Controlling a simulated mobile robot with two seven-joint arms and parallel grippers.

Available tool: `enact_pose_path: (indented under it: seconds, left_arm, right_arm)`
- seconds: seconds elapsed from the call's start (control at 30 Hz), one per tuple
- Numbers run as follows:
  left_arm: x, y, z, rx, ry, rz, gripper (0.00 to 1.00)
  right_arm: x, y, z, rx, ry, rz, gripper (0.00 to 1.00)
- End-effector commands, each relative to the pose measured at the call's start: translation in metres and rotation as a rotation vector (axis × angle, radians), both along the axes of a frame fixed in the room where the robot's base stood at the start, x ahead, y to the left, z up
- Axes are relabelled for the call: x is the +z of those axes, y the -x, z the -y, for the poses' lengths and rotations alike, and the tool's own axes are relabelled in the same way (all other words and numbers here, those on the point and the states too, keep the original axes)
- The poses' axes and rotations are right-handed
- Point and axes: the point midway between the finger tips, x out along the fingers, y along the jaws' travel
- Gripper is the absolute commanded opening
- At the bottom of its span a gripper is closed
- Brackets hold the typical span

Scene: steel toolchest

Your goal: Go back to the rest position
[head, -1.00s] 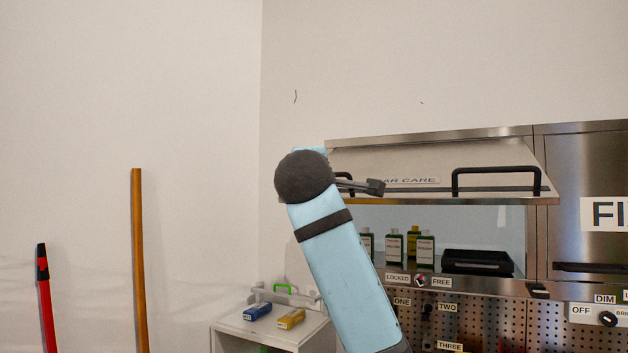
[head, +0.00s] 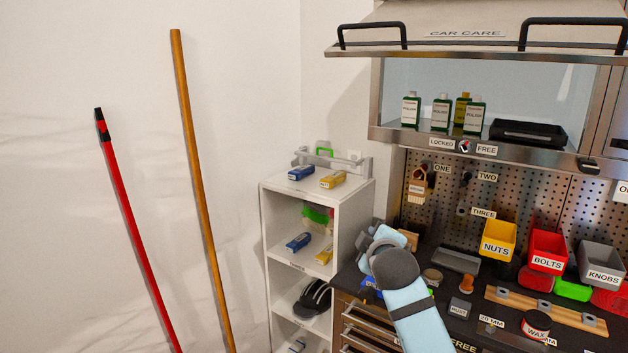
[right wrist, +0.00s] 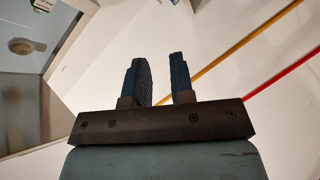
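My right gripper (right wrist: 157,60) shows in the right wrist view, with its two dark fingers apart and nothing between them. Pale wall or floor surfaces and two poles lie beyond the fingers. In the head view one light blue arm of mine comes up from the bottom, right of the middle, in front of the workbench. No gripper fingers can be made out on it there. My left gripper is not in view.
A steel workbench has a raised CAR CARE door (head: 470,32), green bottles (head: 411,110), and bins including the yellow NUTS bin (head: 498,242). A white shelf (head: 270,225) stands left of it. A wooden pole (head: 200,190) and a red pole (head: 138,230) lean on the left wall.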

Motion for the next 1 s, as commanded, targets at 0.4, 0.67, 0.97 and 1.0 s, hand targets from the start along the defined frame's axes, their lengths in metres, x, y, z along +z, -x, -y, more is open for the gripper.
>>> enact_pose_path:
  seconds: [0.4,0.67,0.97,1.0]
  left_arm:
    - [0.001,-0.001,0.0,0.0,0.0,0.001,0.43]
    - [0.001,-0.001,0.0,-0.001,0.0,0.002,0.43]
    - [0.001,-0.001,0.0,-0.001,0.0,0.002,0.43]
    - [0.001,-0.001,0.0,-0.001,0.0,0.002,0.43]
  right_arm:
    - [-0.261,0.161,0.036,-0.034,-0.461,-0.243,0.22]
    - [-0.356,0.303,0.057,-0.121,-0.744,-0.38,0.22]
    - [-0.388,0.397,0.07,-0.201,-0.925,-0.456,0.22]
    - [-0.389,0.401,0.07,-0.204,-0.933,-0.458,0.22]
